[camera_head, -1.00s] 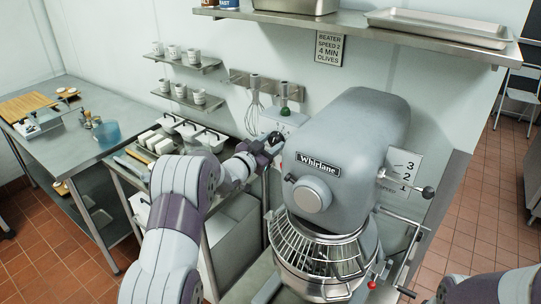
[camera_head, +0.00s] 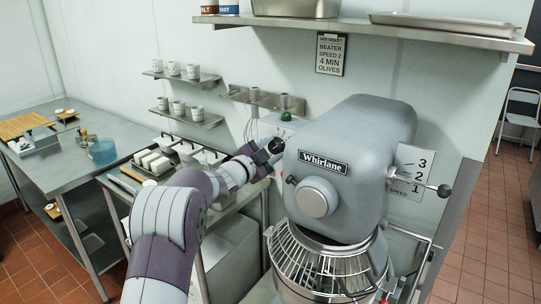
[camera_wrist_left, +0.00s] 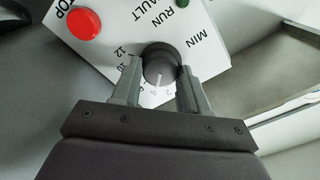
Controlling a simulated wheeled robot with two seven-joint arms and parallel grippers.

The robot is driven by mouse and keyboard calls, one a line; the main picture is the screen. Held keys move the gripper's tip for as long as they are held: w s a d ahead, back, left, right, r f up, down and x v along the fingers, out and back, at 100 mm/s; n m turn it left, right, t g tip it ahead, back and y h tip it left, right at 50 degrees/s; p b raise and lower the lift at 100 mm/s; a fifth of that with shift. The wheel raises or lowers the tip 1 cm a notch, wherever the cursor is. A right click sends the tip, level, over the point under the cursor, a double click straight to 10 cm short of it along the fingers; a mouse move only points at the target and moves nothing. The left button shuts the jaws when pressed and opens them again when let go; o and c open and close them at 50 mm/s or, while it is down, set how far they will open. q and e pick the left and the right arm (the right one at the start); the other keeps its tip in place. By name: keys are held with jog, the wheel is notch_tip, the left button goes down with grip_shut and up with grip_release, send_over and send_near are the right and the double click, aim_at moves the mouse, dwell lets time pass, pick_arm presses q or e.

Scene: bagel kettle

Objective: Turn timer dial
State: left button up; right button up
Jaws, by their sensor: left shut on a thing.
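The timer dial (camera_wrist_left: 160,66) is a round dark knob with a light pointer line. It sits on a white control panel (camera_wrist_left: 122,38) marked with minute numbers, in the left wrist view. My left gripper (camera_wrist_left: 159,82) is shut on the dial, with one finger on each side of it. In the head view my left gripper (camera_head: 268,150) reaches the panel beside the grey Whirlane mixer (camera_head: 350,170), and the dial is hidden there. My right gripper is not in view.
A red stop button (camera_wrist_left: 84,23) and a green button (camera_wrist_left: 182,2) are on the panel near the dial. A steel shelf (camera_head: 400,32) hangs above the mixer. A bench with white containers (camera_head: 152,161) stands behind my left arm.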

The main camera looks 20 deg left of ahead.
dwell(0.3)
pick_arm(q)
jog(key=o, duration=1)
jog(key=shift+s, duration=0.1)
jog(key=shift+s+d+r, duration=0.1)
jog(key=b+v, duration=0.4)
jog(key=v, duration=0.8)
jog(key=shift+s, duration=0.35)
